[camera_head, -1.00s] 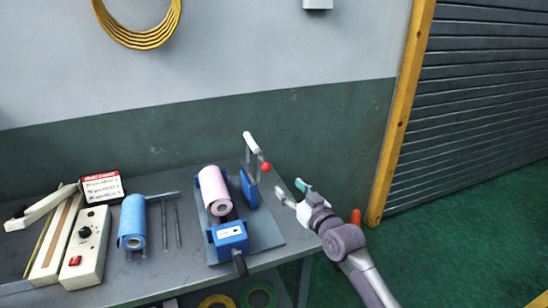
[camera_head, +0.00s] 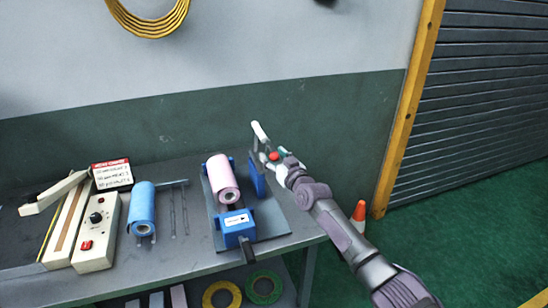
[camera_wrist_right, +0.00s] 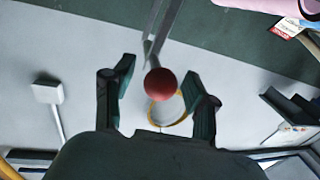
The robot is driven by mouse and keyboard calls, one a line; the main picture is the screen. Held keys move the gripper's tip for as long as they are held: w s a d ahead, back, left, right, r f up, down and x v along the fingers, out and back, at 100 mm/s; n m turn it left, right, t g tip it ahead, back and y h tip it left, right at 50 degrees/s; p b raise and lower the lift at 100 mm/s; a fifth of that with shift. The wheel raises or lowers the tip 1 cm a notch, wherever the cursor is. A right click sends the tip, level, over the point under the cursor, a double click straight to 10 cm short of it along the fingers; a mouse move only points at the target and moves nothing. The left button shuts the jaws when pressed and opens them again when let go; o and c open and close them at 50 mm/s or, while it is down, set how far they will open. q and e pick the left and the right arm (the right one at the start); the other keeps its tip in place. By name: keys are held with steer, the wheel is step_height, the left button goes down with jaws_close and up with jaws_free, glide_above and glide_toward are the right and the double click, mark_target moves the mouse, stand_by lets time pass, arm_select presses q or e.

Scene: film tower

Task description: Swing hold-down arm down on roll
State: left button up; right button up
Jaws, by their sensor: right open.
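The pink roll (camera_head: 222,178) lies in the blue roll stand (camera_head: 238,222) on the table. The hold-down arm (camera_head: 262,141) stands raised at the stand's back right, with a white end at the top and a red ball knob (camera_head: 274,156). My right gripper (camera_head: 278,158) is at the knob, its fingers open. In the right wrist view the red knob (camera_wrist_right: 160,83) sits between the two spread fingers (camera_wrist_right: 158,95), with a gap on each side. The lower part of the hold-down arm is partly hidden by my gripper in the head view. My left gripper is not seen.
A blue roll (camera_head: 141,207) and thin rods lie left of the stand on the table (camera_head: 185,265). A cream sealer with a control box (camera_head: 97,233) and a small sign (camera_head: 112,174) are farther left. An orange cone (camera_head: 358,212) stands on the floor at right.

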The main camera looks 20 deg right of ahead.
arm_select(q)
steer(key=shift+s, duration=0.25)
arm_select(e)
steer(key=shift+r, duration=0.1)
steer(key=shift+c, duration=1)
jaws_close()
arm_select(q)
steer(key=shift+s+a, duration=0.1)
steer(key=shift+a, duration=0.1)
